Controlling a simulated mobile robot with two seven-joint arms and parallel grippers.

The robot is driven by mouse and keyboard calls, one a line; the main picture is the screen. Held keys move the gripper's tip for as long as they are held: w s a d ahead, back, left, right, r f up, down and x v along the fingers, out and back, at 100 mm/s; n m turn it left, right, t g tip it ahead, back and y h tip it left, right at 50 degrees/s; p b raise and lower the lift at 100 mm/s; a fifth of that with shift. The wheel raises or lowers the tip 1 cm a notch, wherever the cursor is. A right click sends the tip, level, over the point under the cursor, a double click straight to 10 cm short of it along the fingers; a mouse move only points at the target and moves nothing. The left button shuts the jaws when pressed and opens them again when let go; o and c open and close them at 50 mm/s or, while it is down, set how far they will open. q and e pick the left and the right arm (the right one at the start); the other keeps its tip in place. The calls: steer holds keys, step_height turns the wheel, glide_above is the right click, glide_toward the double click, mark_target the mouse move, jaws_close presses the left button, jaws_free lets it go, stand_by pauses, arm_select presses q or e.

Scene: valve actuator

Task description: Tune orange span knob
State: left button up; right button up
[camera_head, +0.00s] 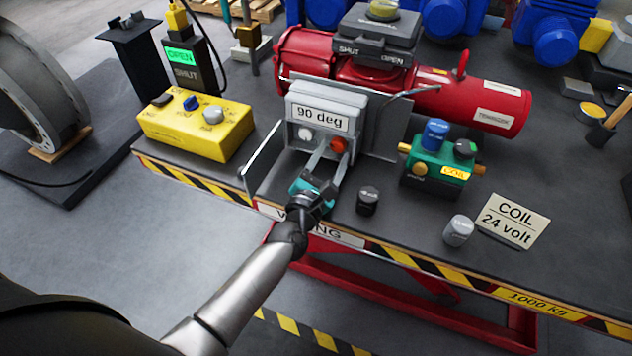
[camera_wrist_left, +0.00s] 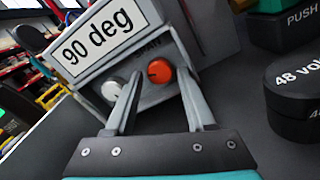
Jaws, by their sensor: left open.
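The orange span knob (camera_head: 338,145) is on the front of a grey box labelled "90 deg" (camera_head: 320,117), beside a white knob (camera_head: 305,135). My left gripper (camera_head: 328,160) is open in front of the box, its fingers reaching toward the knobs. The white knob (camera_wrist_left: 114,89) lies to the left, partly behind the left finger. No contact with the orange knob is visible. My right gripper is not in view.
A yellow control box (camera_head: 195,128) stands left of the grey box. A green valve block (camera_head: 436,160) and black and grey cylinders (camera_head: 368,200) stand to the right. A red actuator (camera_head: 430,93) is behind. A striped edge bounds the table front.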

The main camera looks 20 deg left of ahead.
arm_select(q)
steer(key=s, duration=1.4)
steer(key=shift+a, duration=0.25)
steer(key=shift+s, duration=0.1)
